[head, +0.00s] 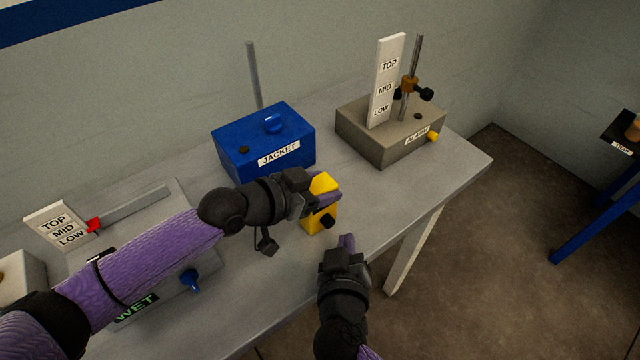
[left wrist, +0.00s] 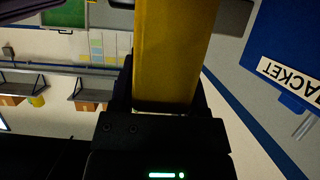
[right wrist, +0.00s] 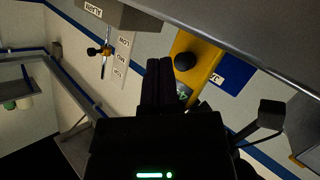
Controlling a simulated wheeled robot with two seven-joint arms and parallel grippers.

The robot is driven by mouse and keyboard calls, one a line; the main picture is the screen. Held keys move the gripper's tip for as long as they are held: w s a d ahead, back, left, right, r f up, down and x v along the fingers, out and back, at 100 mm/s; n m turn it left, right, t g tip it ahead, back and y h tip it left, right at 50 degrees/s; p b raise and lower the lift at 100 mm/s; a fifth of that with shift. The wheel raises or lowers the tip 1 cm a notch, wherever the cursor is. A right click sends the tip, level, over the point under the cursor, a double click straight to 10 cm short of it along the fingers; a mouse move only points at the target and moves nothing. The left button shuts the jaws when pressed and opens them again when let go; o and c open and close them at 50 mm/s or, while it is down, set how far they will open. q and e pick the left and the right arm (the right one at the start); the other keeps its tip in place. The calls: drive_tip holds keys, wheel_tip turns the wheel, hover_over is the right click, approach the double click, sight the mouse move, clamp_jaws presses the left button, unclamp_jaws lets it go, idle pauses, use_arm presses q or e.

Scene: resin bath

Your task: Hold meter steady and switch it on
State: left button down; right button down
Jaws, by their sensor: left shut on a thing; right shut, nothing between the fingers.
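The yellow meter (head: 311,221) is near the table's front edge, in front of the blue JACKET box. A round black knob (head: 327,221) is on its near face. My left gripper (head: 322,198) is shut on the meter; its yellow body (left wrist: 168,55) fills the gap between the fingers in the left wrist view. My right gripper (head: 346,241) is shut and empty, just to the near right of the meter. In the right wrist view the meter (right wrist: 204,60) and knob (right wrist: 184,62) lie just beyond the fingertips, with a small, partly hidden greenish display (right wrist: 183,92).
The blue JACKET box (head: 240,158) and grey ALARM box (head: 379,145), with a TOP/MID/LOW board (head: 386,75), stand behind. A WET station with a blue knob (head: 190,280) lies at left. The table (head: 450,165) is clear at its right end.

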use_arm(q)
unclamp_jaws()
use_arm(e)
drive_tip(key=s+d, duration=0.2)
drive_tip(key=shift+s, duration=0.3)
